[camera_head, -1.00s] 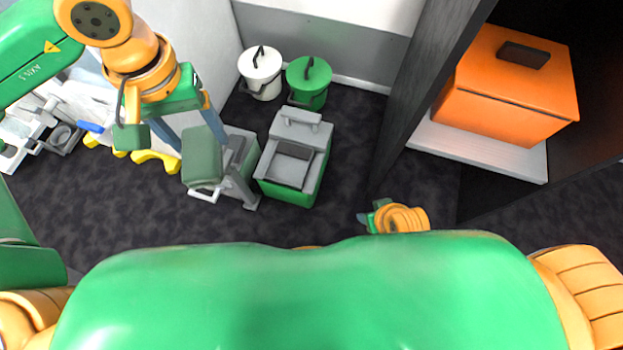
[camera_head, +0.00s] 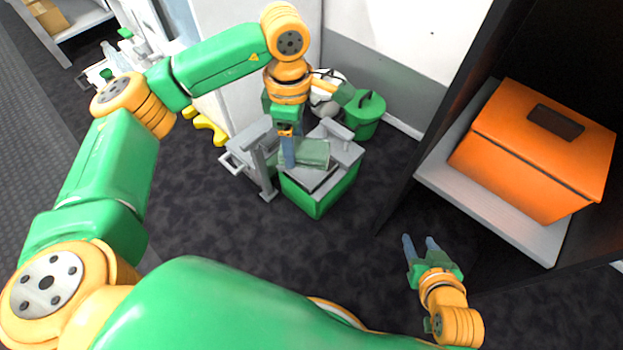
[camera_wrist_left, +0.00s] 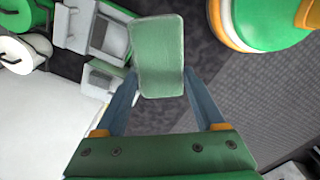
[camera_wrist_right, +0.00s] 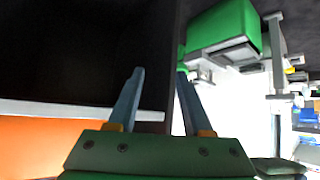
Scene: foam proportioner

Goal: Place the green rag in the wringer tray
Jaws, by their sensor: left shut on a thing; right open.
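My left gripper (camera_head: 287,150) is shut on the green rag (camera_head: 308,152), a flat, pale green pad. In the left wrist view the rag (camera_wrist_left: 158,55) sits between the fingertips (camera_wrist_left: 162,88). In the head view it overlaps the grey top of a green-sided unit (camera_head: 322,198), apparently the wringer, whose recessed tray is partly hidden. In the left wrist view the unit's grey top (camera_wrist_left: 95,32) lies to the left of the rag, which appears held above it; the height is unclear. My right gripper (camera_head: 422,247) is open and empty, right of the unit.
A grey frame (camera_head: 262,175) stands left of the unit. A green bucket (camera_head: 364,115) and a white bucket (camera_head: 325,103), partly hidden by my left arm, stand behind. An orange box (camera_head: 540,150) sits on a shelf at right. The dark floor in front is clear.

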